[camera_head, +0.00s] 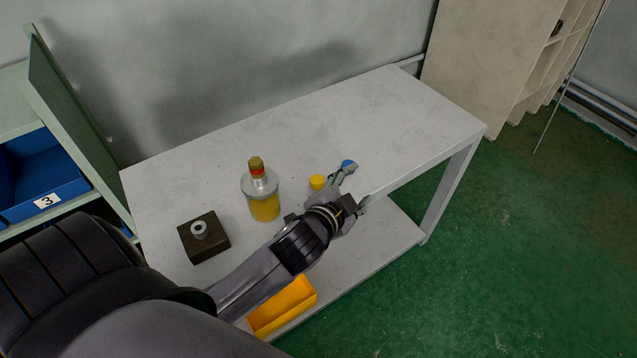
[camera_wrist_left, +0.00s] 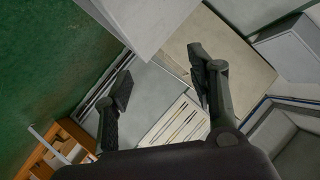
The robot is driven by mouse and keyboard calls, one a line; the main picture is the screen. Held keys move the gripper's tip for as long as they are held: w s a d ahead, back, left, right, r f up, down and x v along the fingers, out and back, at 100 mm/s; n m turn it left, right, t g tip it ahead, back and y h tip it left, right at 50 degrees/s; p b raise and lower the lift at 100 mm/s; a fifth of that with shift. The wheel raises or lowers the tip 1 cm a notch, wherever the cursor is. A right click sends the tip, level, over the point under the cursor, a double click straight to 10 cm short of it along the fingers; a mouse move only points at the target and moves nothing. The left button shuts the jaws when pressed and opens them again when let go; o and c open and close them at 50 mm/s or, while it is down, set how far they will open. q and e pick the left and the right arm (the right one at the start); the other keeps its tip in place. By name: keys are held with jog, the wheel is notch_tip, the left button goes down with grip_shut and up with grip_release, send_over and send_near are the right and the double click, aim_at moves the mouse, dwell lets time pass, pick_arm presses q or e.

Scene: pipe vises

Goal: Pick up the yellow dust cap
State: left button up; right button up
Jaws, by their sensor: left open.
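The yellow dust cap (camera_head: 317,181) sits on the white table, near the front edge, in the head view. A blue cap (camera_head: 348,164) lies just to its right and a little farther back. My left gripper (camera_head: 352,188) is over the table's front edge, to the right of the yellow cap. Its fingers are spread, with nothing seen between them. In the left wrist view the open gripper (camera_wrist_left: 160,80) points past the table toward the shelving, and no yellow cap shows there. My right gripper is not in view.
A yellow bin (camera_head: 284,306) shows below the table's front edge. The right part of the white table (camera_head: 400,115) is clear.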

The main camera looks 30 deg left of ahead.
pick_arm(q)
jog(key=w+d+r+m+t+h, duration=0.35)
jog(key=w+r+m+t, duration=0.2)
jog(key=r, duration=0.55)
jog(key=s+d+r+m+g+h, duration=0.1)
jog(key=d+r+m+g+h, duration=0.3)
jog(key=d+m+h, duration=0.55)
jog(key=s+d+r+m+g+h, duration=0.1)
jog(key=d+r+m+g+h, duration=0.4)
jog(key=m, duration=0.7)
jog(key=m+g+y, duration=1)
jog(key=m+y, duration=0.7)
send_over(318, 180)
notch_tip(318, 180, down, 11)
notch_tip(318, 180, down, 11)
jog(key=shift+w+d+f+p, duration=0.1)
jog(key=shift+p, duration=0.55)
jog(key=shift+f+p, duration=0.55)
jog(key=shift+f, duration=2.15)
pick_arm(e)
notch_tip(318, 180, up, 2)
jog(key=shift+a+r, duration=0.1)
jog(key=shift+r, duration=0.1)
